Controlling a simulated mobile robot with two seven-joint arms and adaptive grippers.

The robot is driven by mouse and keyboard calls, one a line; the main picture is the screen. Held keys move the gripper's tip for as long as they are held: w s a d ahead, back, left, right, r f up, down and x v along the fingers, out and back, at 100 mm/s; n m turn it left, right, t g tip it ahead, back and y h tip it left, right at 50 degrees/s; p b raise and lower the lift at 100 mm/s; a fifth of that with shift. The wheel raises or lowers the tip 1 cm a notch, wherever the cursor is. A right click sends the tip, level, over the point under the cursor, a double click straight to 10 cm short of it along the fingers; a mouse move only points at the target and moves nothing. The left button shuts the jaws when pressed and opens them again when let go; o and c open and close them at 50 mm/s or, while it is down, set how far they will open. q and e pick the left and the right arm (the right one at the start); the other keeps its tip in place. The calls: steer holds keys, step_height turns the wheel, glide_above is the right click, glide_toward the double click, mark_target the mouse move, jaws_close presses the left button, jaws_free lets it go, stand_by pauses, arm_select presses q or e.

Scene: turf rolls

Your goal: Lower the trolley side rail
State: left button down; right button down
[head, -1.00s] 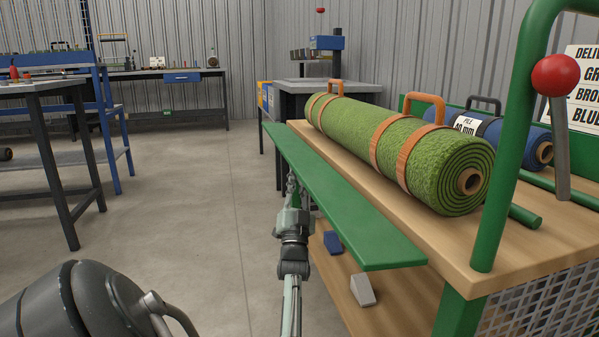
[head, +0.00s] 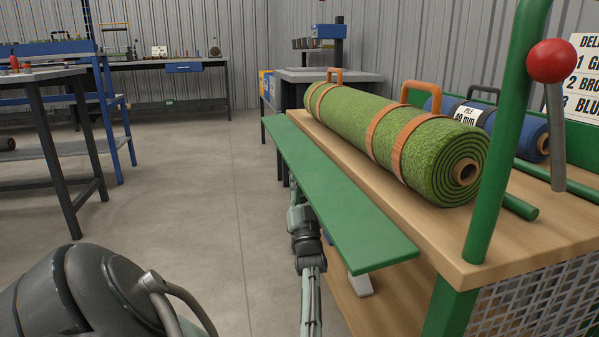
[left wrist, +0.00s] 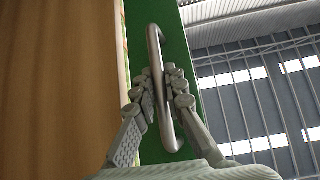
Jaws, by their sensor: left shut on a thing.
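The trolley side rail (head: 340,200) is a long flat green board along the left side of the trolley's wooden deck (head: 450,235). In the head view its broad face shows, close to deck height and sticking outward. My left gripper (head: 293,190) is under the rail's outer edge, its fingers largely hidden there. In the left wrist view, my left gripper (left wrist: 165,90) is shut around a bent metal handle (left wrist: 155,45) on the green rail (left wrist: 175,30). My right gripper is not in view.
A green turf roll (head: 400,135) with orange straps lies on the deck, a blue roll (head: 535,135) behind it. A red-knobbed lever (head: 552,62) stands at the near right. The floor (head: 200,210) left of the trolley is clear.

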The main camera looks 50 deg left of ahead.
mark_target(299, 152)
arm_select(q)
steer(key=c, duration=1.6)
jaws_free()
steer(key=shift+r, duration=0.1)
step_height(299, 152, up, 10)
steer(key=shift+s+f, duration=0.1)
steer(key=shift+r, duration=0.3)
